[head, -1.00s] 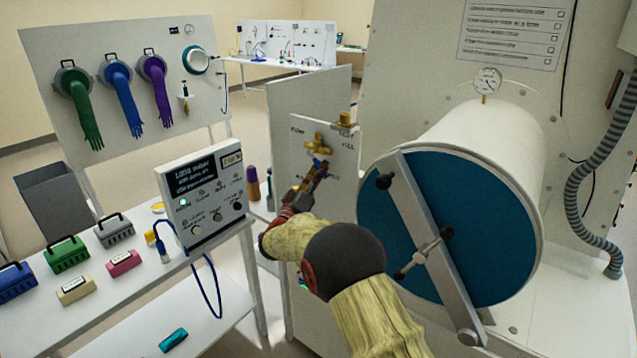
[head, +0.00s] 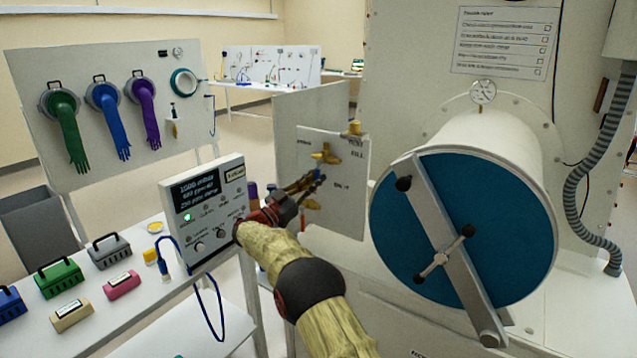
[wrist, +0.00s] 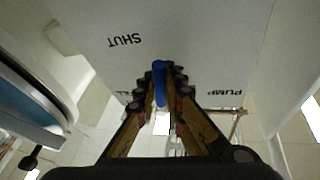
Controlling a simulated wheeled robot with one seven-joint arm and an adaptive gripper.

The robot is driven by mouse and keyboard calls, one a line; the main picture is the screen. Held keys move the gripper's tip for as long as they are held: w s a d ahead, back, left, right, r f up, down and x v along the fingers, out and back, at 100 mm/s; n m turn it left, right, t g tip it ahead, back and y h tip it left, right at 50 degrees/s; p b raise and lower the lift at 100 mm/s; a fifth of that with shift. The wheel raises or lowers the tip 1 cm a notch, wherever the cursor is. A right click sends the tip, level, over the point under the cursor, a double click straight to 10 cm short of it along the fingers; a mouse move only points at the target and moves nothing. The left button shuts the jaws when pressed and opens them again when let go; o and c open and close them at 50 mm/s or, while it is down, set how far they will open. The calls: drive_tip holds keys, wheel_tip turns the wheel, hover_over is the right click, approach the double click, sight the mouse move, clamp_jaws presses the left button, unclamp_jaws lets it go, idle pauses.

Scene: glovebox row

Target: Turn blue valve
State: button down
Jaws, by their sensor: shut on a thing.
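The blue valve (wrist: 159,84) shows its narrow blue handle between my fingers in the wrist view, lengthwise up and down in the picture. My gripper (wrist: 159,75) is shut on it, with a finger on either side. In the head view my gripper (head: 314,180) reaches from the lower left to the white valve panel (head: 347,205), and the fingers hide most of the blue handle. The wrist view shows the word SHUT beyond the fingertips and PUMP to the right, both upside down. The valve's body is hidden.
A brass valve (head: 326,154) sits just above my gripper and a red handle (head: 303,221) just below. The large drum with the blue door (head: 400,240) stands close on the right. A control box (head: 207,212) stands on the left table, close to my arm.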

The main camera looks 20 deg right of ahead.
drive_tip(key=w+m+g+y+p, duration=0.1)
drive_tip(key=m+p, duration=0.1)
drive_tip(key=m, duration=0.1)
drive_tip(key=w+a+r+m+g+p, duration=0.1)
drive_tip(key=m+p, duration=0.1)
drive_tip(key=m, duration=0.2)
drive_tip(key=w+a+r+m+g+y+p, duration=0.1)
drive_tip(key=m+g+p, duration=0.1)
drive_tip(key=m+p, duration=0.1)
drive_tip(key=shift+w+a+r+m+y, duration=0.1)
drive_tip(key=shift+a+r+m+y, duration=0.1)
drive_tip(key=shift+m+y, duration=0.15)
drive_tip(key=c, duration=1.9)
unclamp_jaws()
drive_tip(key=shift+r, duration=0.15)
